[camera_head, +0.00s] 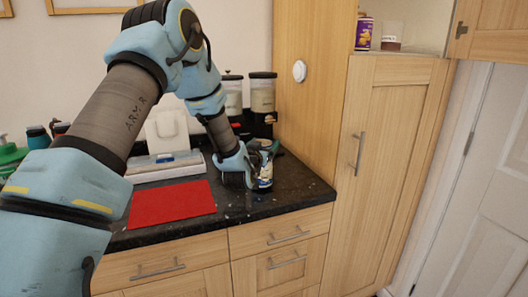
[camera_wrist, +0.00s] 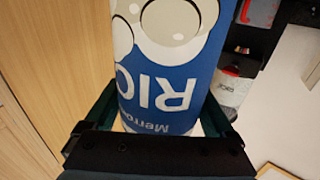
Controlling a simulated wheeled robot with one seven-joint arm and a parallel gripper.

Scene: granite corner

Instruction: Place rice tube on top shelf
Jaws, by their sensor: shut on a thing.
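The rice tube (camera_wrist: 165,75) is blue and white with the letters "RIC" on it, upside down in the wrist view. My gripper (camera_wrist: 165,125) is shut on it, with a dark green finger on each side. In the head view my gripper (camera_head: 262,160) is low over the right end of the dark counter, and the tube (camera_head: 265,176) shows only in small part there. I cannot tell whether its base touches the counter.
The cupboard door (camera_head: 497,35) is swung open to the right. Dispensers (camera_head: 262,92) stand behind my gripper. A red mat (camera_head: 172,201) lies on the counter (camera_head: 290,188).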

